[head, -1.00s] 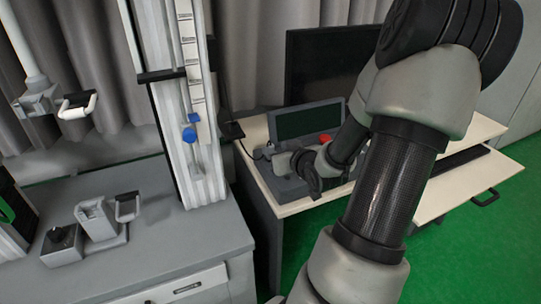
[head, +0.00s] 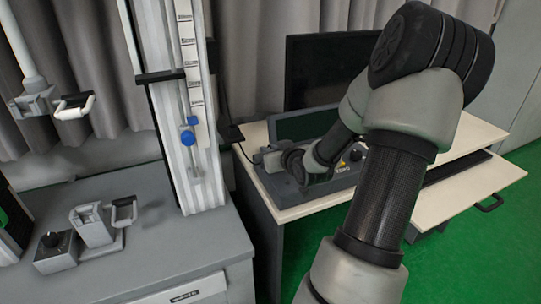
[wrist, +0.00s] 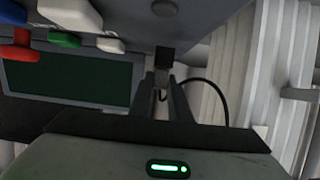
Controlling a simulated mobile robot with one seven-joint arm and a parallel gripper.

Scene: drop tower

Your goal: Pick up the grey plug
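The grey plug (wrist: 163,71) looks like a small dark block against the edge of the grey console (wrist: 215,28) in the wrist view. My gripper (wrist: 168,87) points at it, with the two dark fingers apart and a gap between them. The fingertips are close to the plug's near end; I cannot tell whether they touch it. A black cable (wrist: 217,88) curves away to the right behind the fingers. In the head view my gripper (head: 264,157) is at the left end of the console (head: 335,178), and the plug is hidden there.
The wrist view shows red, green, blue and white controls on the console and a dark green screen (wrist: 66,82). In the head view the tower column (head: 183,120) stands left of the console desk (head: 290,211). A black monitor (head: 325,70) is behind the console.

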